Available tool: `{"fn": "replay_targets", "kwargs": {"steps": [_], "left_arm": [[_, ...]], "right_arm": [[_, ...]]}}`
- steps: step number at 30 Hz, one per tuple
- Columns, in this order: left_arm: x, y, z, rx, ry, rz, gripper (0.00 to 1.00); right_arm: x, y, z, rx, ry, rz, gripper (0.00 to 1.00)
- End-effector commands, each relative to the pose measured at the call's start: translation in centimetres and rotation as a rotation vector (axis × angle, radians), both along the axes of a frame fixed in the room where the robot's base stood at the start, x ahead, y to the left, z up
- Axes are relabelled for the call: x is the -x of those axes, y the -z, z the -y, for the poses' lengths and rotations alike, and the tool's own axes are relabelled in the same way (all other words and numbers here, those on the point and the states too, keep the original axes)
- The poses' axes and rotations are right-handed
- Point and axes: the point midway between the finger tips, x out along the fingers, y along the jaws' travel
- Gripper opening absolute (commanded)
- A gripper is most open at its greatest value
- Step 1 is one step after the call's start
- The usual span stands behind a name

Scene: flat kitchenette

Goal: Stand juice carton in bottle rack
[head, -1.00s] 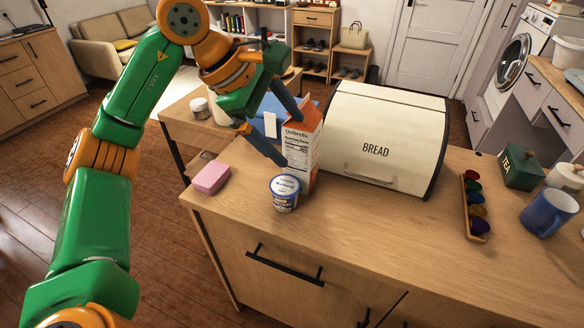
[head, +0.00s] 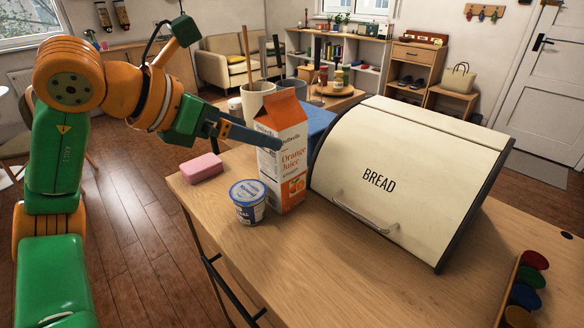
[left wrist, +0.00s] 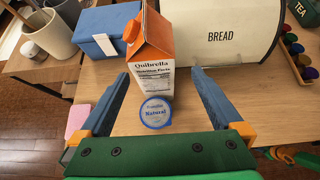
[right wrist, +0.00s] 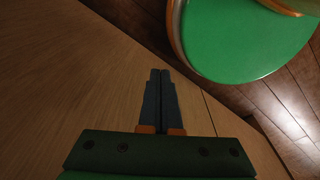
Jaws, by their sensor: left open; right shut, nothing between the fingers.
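The juice carton (head: 283,160), white and orange with an orange top, stands upright on the wooden counter, left of the bread box. It also shows in the left wrist view (left wrist: 152,62). My left gripper (left wrist: 161,73) is open, with the carton ahead between its blue fingers. In the head view one finger reaches across the carton's left side; I cannot tell whether it touches. My right gripper (right wrist: 160,72) is shut and empty, low beside a wooden surface. I cannot make out a bottle rack in these views.
A yogurt cup (head: 248,203) stands in front of the carton, close to the left gripper's fingers. A pink sponge (head: 201,168) lies at the left. The bread box (head: 405,170) is to the right, a blue box (left wrist: 105,32) behind.

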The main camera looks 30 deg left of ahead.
Motion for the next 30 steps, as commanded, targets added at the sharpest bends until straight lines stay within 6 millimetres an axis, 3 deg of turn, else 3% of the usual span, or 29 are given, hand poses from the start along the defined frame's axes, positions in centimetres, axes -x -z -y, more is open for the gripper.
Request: {"fn": "replay_targets", "kwargs": {"steps": [3, 9, 15, 23, 30], "left_arm": [[-2.1, 1.7, 0.8, -0.002, 0.004, -0.006, 1.0], [-4.5, 3.1, 1.6, -0.001, 0.004, -0.005, 1.0], [-7.4, 5.1, 2.5, -0.001, 0.004, -0.004, 1.0], [-7.8, 5.6, 2.6, -0.004, 0.003, -0.002, 1.0], [-7.8, 5.5, 2.6, -0.003, 0.003, -0.001, 0.35]], "right_arm": [[0.4, 0.1, -0.3, -0.005, 0.001, -0.007, 0.0], [0.5, -0.3, -1.4, -0.023, 0.005, -0.01, 0.0], [0.5, -0.9, -1.3, -0.02, 0.004, -0.009, 0.0], [0.5, -0.8, -1.0, -0.016, 0.003, -0.009, 0.0], [0.4, -0.8, -0.8, -0.012, 0.003, -0.008, 0.0]]}}
